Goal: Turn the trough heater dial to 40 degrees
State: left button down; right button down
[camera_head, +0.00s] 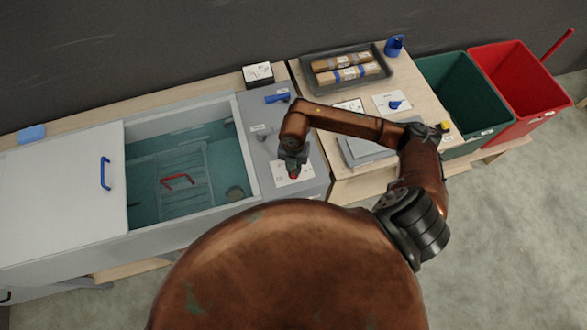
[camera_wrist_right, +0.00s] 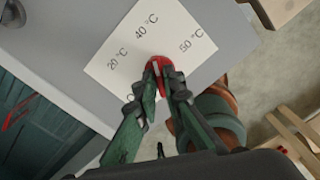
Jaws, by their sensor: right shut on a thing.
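The heater dial is a red knob (camera_head: 294,177) on a white label plate (camera_head: 306,179) at the right end of the trough (camera_head: 245,150). In the right wrist view the plate (camera_wrist_right: 110,72) carries 20 °C, 40 °C and 50 °C; another mark is partly hidden by the fingers. My right gripper (camera_head: 293,162) reaches down onto the dial. In the wrist view its fingertips (camera_wrist_right: 161,78) are closed around the red dial (camera_wrist_right: 157,62). A pale line shows on the dial, but which mark it points to I cannot tell. My left gripper is not in view.
A blue lever handle (camera_head: 278,98) stands behind the dial on the grey panel. A white lid with a blue handle (camera_head: 105,174) covers the trough's left part. A tray (camera_head: 376,78), a green bin (camera_head: 455,90) and a red bin (camera_head: 515,80) are to the right.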

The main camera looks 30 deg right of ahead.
jog(key=shift+w+d+r, duration=0.1)
jog(key=shift+w, duration=0.05)
jog(key=c, duration=2)
grip_release()
jog(key=shift+c, duration=0.2)
notch_tip(320, 180, up, 12)
